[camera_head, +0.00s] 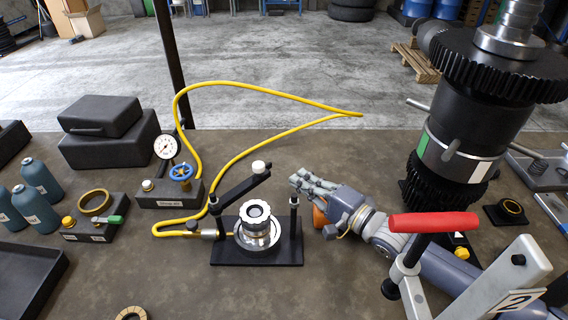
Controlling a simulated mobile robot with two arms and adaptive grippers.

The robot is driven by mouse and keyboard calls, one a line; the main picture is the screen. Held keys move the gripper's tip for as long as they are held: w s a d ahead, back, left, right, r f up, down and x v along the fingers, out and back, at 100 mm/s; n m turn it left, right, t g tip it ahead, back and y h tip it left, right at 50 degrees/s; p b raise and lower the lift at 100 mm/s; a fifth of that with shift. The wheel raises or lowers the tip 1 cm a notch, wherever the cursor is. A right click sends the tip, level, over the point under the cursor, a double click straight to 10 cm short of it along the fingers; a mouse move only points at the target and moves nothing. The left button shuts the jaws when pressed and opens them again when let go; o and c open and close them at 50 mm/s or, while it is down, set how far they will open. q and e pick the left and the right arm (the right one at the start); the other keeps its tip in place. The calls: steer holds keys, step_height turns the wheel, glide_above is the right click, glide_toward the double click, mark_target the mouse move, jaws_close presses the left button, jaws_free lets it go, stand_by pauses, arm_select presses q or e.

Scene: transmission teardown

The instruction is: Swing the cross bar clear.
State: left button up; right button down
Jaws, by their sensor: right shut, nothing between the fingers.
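The cross bar (238,189) is a black bar on a small press stand with a black base (290,256). It runs from the left post (213,222) toward the back right, and its free end carries a white knob (259,167). That end stands apart from the right post (294,215). A silver ringed cylinder (258,225) sits between the posts, with its top uncovered by the bar. My right gripper (301,182) is shut and empty, beside the top of the right post. Whether it touches the post is unclear. My left gripper is out of view.
A yellow hose (240,157) loops behind the stand from a gauge block (167,195). A large black gear shaft (470,120) stands at right. A red-handled fixture (434,222) is near my right forearm.

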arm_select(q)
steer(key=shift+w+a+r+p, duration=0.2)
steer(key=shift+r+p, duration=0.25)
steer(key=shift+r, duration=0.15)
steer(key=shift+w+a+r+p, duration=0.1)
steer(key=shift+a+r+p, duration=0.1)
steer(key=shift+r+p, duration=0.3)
arm_select(e)
steer(key=x, duration=0.6)
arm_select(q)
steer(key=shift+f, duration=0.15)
arm_select(e)
steer(key=shift+w+f, duration=0.1)
steer(key=shift+w, duration=0.1)
